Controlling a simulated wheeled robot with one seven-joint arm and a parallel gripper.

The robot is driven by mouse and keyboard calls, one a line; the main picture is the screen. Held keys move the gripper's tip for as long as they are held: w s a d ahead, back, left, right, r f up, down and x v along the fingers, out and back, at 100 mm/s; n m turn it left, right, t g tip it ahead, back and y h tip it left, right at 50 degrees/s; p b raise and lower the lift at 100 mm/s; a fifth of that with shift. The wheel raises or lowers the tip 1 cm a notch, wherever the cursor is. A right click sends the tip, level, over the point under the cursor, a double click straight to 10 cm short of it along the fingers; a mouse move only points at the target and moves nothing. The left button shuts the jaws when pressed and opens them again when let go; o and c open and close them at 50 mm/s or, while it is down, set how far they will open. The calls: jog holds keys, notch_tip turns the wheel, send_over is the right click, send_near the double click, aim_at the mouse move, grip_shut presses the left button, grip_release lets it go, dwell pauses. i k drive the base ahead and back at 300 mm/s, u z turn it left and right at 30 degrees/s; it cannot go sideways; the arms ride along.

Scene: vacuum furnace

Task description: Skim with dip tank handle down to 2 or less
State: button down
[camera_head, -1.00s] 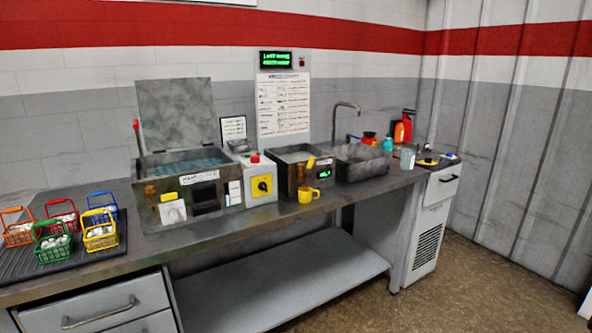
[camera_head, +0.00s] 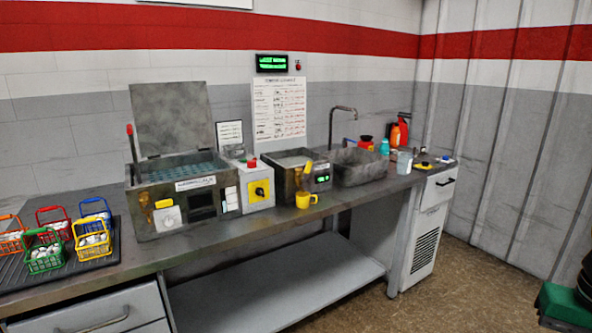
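A steel tank (camera_head: 180,210) with a raised lid (camera_head: 172,116) stands on the bench left of centre, with bluish contents (camera_head: 183,168) and a red-tipped lever (camera_head: 131,140) at its left. A smaller open tank (camera_head: 284,178) stands to its right, with a yellow handle (camera_head: 308,168) at its right front and a small green display (camera_head: 322,179). I cannot tell from labels which is the dip tank, and its reading is too small to read. My gripper is not in view.
Several wire baskets (camera_head: 44,252) with white contents stand on a dark mat at left. A control box (camera_head: 258,192), yellow mug (camera_head: 306,200) and sink (camera_head: 360,166) line the bench. A green and black object (camera_head: 565,303) is at lower right. Floor before the bench is clear.

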aim_at(309, 165)
jog(key=i, duration=0.85)
jog(key=z, duration=0.05)
